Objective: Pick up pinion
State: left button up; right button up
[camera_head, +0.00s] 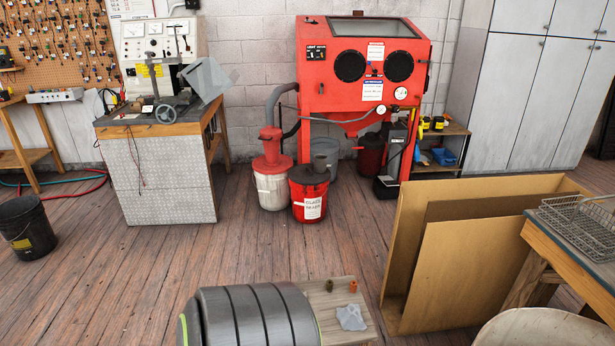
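I cannot pick out a pinion for certain. A small dark brown part (330,285) and a small orange part (353,286) stand on a wooden board (320,297) at the bottom centre. A crumpled-looking grey piece (350,317) lies on the same board, in front of them. These parts are too small to name surely. Neither of my grippers shows in the head view.
A large grey ribbed cylinder (250,315) is at the board's left. Cardboard sheets (455,265) lean against a bench with a wire basket (582,222) at right. A red blast cabinet (340,85) and test bench (165,165) stand behind. The left and middle floor is largely clear.

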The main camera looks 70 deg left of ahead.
aim_at(352, 287)
jog(key=u, duration=2.05)
